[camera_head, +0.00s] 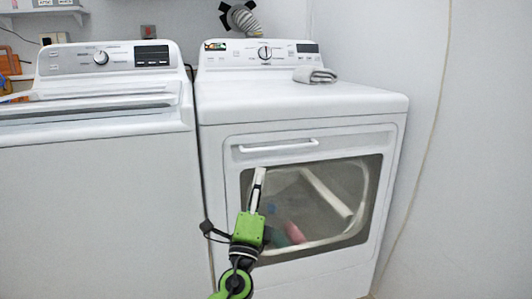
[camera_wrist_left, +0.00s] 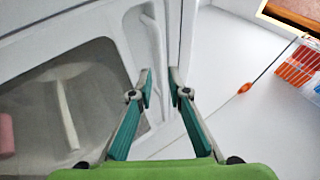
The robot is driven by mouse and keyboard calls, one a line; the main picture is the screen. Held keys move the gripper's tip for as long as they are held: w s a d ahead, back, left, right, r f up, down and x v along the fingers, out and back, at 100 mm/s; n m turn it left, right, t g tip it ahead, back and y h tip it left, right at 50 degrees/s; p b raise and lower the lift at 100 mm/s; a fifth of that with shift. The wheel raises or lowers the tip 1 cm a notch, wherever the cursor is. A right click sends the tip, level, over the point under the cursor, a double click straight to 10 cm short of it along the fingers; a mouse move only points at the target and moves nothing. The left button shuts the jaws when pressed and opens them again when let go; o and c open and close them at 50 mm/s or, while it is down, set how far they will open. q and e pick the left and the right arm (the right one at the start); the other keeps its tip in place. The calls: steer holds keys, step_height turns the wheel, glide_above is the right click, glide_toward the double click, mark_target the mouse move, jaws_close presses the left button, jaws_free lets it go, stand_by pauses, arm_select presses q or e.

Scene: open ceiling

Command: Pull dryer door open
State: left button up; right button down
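The white dryer (camera_head: 300,105) stands on the right in the head view, its door (camera_head: 345,147) shut. A white bar handle (camera_head: 278,146) runs across the top of the door, above a dark-rimmed window (camera_head: 330,200). My left gripper (camera_head: 259,172) is in front of the door's left part, below the handle's left end; the gap in depth is unclear. In the left wrist view, its two teal fingers (camera_wrist_left: 160,78) are apart with nothing held between them. The window (camera_wrist_left: 70,105) lies to their left and the handle (camera_wrist_left: 148,40) is beyond the tips. My right gripper is out of view.
A white washer (camera_head: 95,190) stands close beside the dryer on the left. A wall with a hanging cord (camera_head: 427,150) is at the right. Pinkish laundry (camera_head: 293,232) shows through the window.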

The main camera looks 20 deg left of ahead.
mark_target(265, 150)
arm_select(q)
steer(key=x, duration=1)
steer(key=shift+w, duration=0.25)
jaws_close()
